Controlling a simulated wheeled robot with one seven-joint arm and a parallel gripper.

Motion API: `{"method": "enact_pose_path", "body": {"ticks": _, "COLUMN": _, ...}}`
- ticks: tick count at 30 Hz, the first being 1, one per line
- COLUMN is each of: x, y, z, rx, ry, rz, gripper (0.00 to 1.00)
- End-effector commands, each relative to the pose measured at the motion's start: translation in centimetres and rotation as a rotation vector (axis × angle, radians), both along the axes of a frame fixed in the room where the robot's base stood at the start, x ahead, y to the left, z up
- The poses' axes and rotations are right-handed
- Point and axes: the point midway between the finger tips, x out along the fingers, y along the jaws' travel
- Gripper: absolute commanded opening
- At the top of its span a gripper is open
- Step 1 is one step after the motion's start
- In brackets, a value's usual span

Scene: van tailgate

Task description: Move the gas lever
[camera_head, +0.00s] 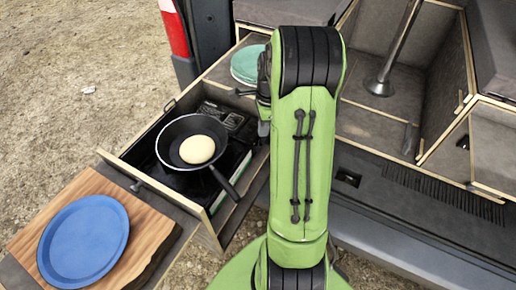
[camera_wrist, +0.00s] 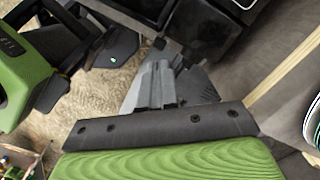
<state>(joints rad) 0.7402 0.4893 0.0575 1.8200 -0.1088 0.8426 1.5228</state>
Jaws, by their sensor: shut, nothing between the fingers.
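A gas stove (camera_head: 228,172) sits in the pulled-out wooden drawer (camera_head: 168,110). A black frying pan (camera_head: 171,148) with a round, pale yellow food piece (camera_head: 197,149) stands on it, its handle pointing to the lower right. I cannot make out the gas lever; my arm covers the area right of the stove. In the head view my gripper is mostly hidden behind my green arm. In the wrist view my gripper (camera_wrist: 160,86) shows with its grey fingers together and empty, near dark surfaces of the van.
A blue plate (camera_head: 83,242) lies on a wooden board (camera_head: 150,228) at the lower left. A teal plate (camera_head: 246,64) lies behind the drawer. A metal table leg (camera_head: 400,45) stands at the right. Open ground (camera_head: 70,100) lies to the left.

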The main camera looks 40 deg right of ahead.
Motion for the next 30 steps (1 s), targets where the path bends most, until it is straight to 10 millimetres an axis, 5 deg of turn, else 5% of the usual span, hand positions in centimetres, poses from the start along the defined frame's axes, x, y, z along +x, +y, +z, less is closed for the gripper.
{"method": "enact_pose_path", "body": {"ticks": 12, "x": 0.3, "y": 0.5, "z": -6.2, "rx": 0.0, "ry": 0.001, "rz": 0.001, "gripper": 0.0}}
{"method": "enact_pose_path", "body": {"ticks": 25, "x": 0.3, "y": 0.6, "z": -6.5, "rx": 0.001, "ry": 0.002, "rz": 0.001, "gripper": 0.0}}
{"method": "enact_pose_path", "body": {"ticks": 30, "x": 0.3, "y": 0.6, "z": -8.2, "rx": 0.003, "ry": 0.003, "rz": 0.001, "gripper": 0.0}}
